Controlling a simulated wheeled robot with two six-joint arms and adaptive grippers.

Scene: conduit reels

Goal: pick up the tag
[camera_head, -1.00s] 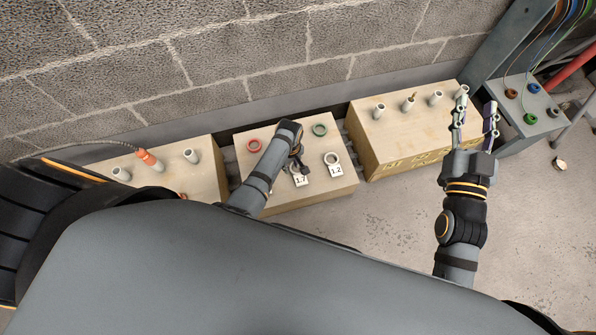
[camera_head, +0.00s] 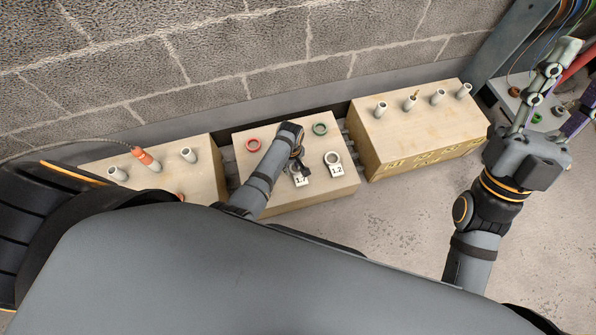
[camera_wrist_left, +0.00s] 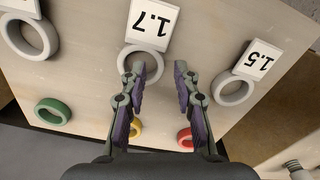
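The tag marked 1.7 (camera_head: 301,181) is a white square plate joined to a grey-white ring, lying on the middle wooden box; it also shows in the left wrist view (camera_wrist_left: 154,20). In the head view my left gripper (camera_head: 299,168) partly hides the ring. A tag marked 1.2 (camera_head: 336,171) lies to the right. A tag marked 1.5 (camera_wrist_left: 257,60) shows in the left wrist view. My right gripper (camera_head: 574,78) is open and empty, raised at the right.
The middle box (camera_head: 285,200) also carries a red ring (camera_head: 253,145), a green ring (camera_head: 319,129) and a yellow ring (camera_wrist_left: 136,127). Boxes with upright pipe stubs stand left (camera_head: 207,175) and right (camera_head: 420,140). A block wall is behind; floor (camera_head: 400,225) is clear in front.

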